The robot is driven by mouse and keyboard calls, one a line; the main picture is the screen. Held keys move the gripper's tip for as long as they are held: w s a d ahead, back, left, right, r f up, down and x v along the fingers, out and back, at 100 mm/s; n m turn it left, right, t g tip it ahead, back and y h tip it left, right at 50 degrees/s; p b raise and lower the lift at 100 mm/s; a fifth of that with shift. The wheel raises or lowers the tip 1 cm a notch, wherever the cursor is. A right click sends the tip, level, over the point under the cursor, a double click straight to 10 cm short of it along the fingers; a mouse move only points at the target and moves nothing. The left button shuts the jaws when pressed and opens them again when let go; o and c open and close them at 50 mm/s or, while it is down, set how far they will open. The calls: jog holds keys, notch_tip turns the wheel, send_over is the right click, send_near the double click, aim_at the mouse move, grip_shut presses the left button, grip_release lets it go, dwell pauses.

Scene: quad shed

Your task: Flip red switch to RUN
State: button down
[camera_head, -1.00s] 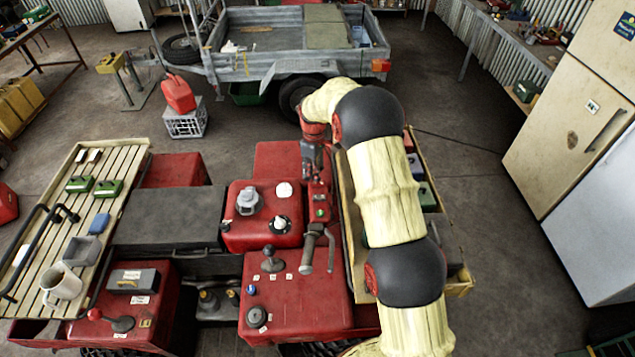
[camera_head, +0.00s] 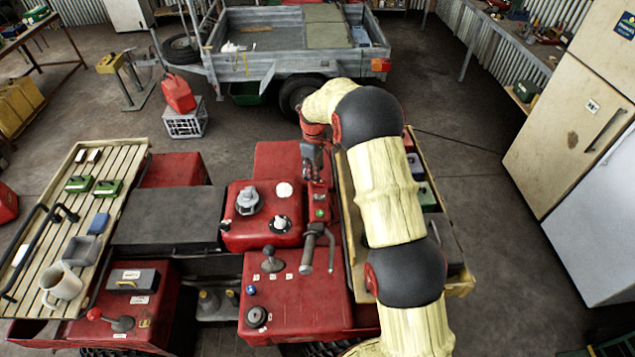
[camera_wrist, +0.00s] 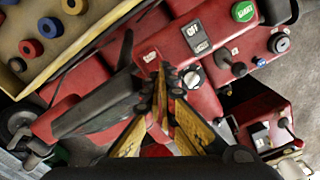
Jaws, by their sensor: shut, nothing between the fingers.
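The red control panel (camera_head: 319,194) is a narrow box on the red vehicle, and it carries a green button (camera_head: 320,213). In the wrist view the panel has an OFF label (camera_wrist: 192,30), a second small label beside it and the green button (camera_wrist: 243,11). My gripper (camera_wrist: 162,72) is shut and empty, its fingertips together over the panel's end near a small white label. In the head view my gripper (camera_head: 315,172) points down at the panel's far end. I cannot make out the red switch; the fingertips may hide it. Contact is unclear.
A handlebar grip (camera_head: 312,240) stands just in front of the panel. A red tank (camera_head: 262,232) with a cap and a knob lies to its left. A wooden tray (camera_head: 352,215) with coloured items lies along the right, under my arm. A trailer (camera_head: 280,62) stands behind.

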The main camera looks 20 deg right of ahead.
jog(key=shift+s+f+b, duration=0.1)
jog(key=shift+f+b, duration=0.45)
jog(key=shift+f, duration=0.45)
dwell(0.4)
jog(key=shift+r, duration=0.1)
jog(key=shift+r+p, duration=1.3)
jog(key=shift+r, duration=2.15)
